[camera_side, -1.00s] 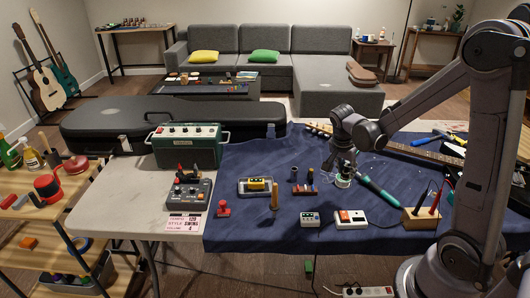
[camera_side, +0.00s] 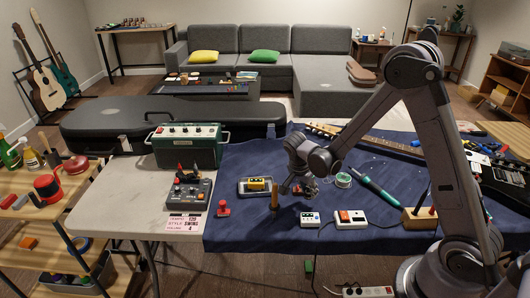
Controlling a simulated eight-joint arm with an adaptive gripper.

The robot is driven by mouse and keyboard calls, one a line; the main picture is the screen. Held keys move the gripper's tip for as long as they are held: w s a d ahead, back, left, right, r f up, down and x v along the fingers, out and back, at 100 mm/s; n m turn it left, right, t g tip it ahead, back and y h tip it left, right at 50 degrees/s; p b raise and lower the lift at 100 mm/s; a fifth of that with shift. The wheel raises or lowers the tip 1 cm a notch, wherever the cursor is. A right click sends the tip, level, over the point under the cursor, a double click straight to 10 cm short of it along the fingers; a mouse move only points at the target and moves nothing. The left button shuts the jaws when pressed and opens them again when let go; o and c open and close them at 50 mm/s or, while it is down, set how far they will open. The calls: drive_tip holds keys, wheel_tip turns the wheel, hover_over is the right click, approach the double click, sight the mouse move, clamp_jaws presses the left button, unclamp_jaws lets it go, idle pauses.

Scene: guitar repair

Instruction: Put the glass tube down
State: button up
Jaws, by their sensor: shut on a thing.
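A tray with a yellow item (camera_side: 258,184) lies to the left. A green-rimmed spool (camera_side: 343,180), a green-handled tool (camera_side: 373,186) and a white box with an orange switch (camera_side: 351,218) are to the right. The mat's front left is mostly bare.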

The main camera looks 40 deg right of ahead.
sight(306, 193)
drive_tip(key=shift+f, duration=1.9)
drive_tip(key=shift+f, duration=0.1)
drive_tip(key=o, duration=0.9)
drive_tip(key=shift+c, duration=0.2)
drive_tip(key=v, duration=1.2)
drive_tip(key=s+a+r+n+t+y, duration=0.4)
drive_tip(key=s+a+r+n+t, duration=0.3)
drive_tip(key=n, duration=1.1)
drive_tip(key=shift+s+a+r+y, duration=0.3)
drive_tip(key=shift+s+a+r, duration=0.2)
drive_tip(key=shift+s+r, duration=1.8)
